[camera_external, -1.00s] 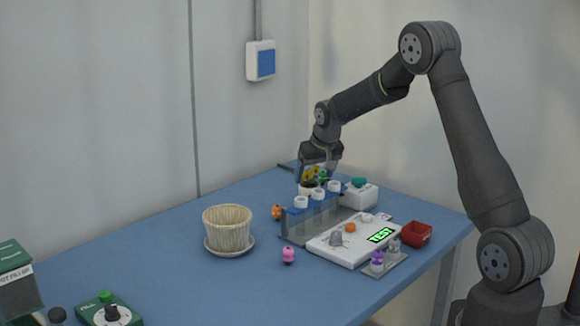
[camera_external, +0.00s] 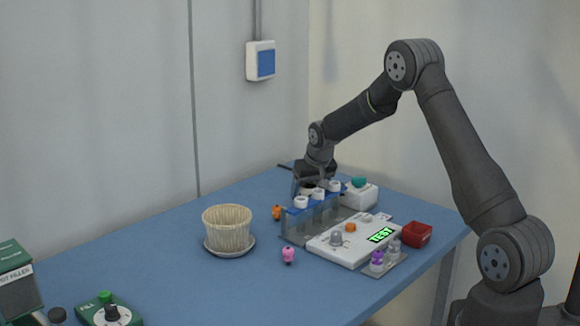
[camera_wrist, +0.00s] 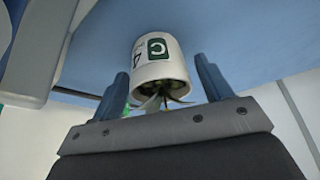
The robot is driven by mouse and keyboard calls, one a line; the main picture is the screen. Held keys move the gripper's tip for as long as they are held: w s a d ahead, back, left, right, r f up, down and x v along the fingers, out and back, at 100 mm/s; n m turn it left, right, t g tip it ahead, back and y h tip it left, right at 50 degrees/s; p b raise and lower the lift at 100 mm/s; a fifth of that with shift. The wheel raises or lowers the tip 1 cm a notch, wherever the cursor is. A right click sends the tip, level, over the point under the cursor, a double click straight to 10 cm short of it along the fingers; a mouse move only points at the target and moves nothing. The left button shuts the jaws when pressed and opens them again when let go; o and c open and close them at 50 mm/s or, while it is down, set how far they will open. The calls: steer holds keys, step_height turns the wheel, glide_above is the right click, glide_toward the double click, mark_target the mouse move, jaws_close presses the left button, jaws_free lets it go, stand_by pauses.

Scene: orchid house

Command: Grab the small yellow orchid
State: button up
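A small white pot (camera_wrist: 160,62) with a dark letter label stands between the two fingers of my gripper (camera_wrist: 161,66) in the wrist view. Gaps show on both sides, so the fingers are open around it and not touching. Dark leaves (camera_wrist: 160,101) stick out of its mouth toward my palm. In the external view my gripper (camera_external: 313,184) is low over the pot, behind the tube rack (camera_external: 314,217), and little of the pot shows there.
The rack with white-capped tubes is just in front of my gripper. A white box with a teal knob (camera_external: 359,194) stands to its right.

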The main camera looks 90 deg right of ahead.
steer(key=c, duration=0.9)
steer(key=shift+r, duration=0.1)
